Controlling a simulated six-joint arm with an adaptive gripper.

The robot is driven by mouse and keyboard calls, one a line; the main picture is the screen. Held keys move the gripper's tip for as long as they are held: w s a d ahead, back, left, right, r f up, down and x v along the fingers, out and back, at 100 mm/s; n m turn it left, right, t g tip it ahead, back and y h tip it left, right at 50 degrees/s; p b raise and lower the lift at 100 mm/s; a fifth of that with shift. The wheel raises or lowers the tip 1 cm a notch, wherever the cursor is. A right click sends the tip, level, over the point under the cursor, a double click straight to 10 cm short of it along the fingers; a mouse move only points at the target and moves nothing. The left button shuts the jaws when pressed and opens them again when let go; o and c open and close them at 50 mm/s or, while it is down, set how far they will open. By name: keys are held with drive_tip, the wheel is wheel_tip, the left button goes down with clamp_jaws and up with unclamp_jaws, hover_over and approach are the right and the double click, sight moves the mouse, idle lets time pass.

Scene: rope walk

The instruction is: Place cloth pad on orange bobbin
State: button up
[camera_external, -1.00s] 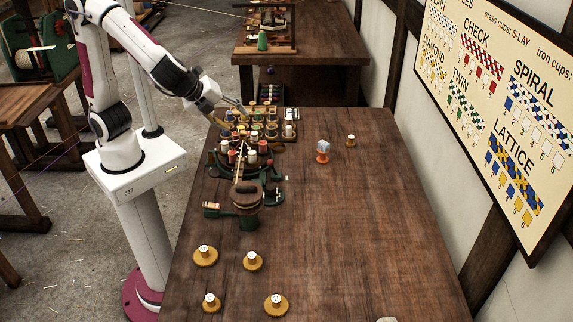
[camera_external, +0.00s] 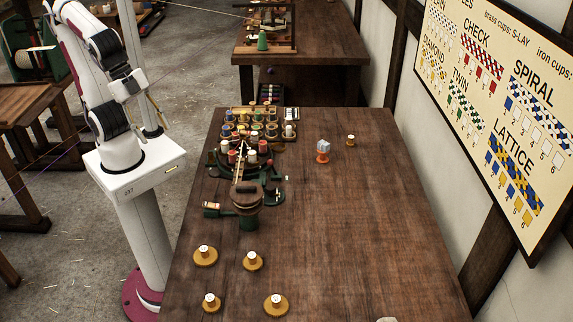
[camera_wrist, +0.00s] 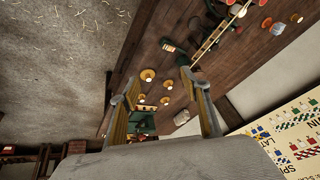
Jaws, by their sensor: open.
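The orange bobbin (camera_external: 323,158) stands upright on the right half of the table. A pale grey-white pad (camera_external: 323,146), which looks like the cloth pad, rests on top of it. In the wrist view the orange bobbin (camera_wrist: 265,25) and the pale pad (camera_wrist: 278,30) show at the top right, touching. My gripper (camera_wrist: 161,83) is open, with nothing between its fingers. In the external view my gripper (camera_external: 157,100) is raised left of the table, near my base and far from the bobbin.
Several bobbins crowd a rack (camera_external: 293,138) at the table's back left, beside a dark green device (camera_external: 247,222). Several yellow bobbins (camera_external: 252,263) stand in front. The right middle of the table is clear.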

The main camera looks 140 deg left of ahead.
drive_tip(key=shift+n+t+h, duration=0.4)
drive_tip(key=shift+h, duration=0.4)
drive_tip(key=d, duration=0.1)
drive_tip(key=s+d, duration=0.1)
drive_tip(key=d, duration=0.1)
drive_tip(key=s+d, duration=0.1)
drive_tip(key=shift+s+d, duration=0.1)
drive_tip(key=shift+d, duration=0.15)
idle(0.4)
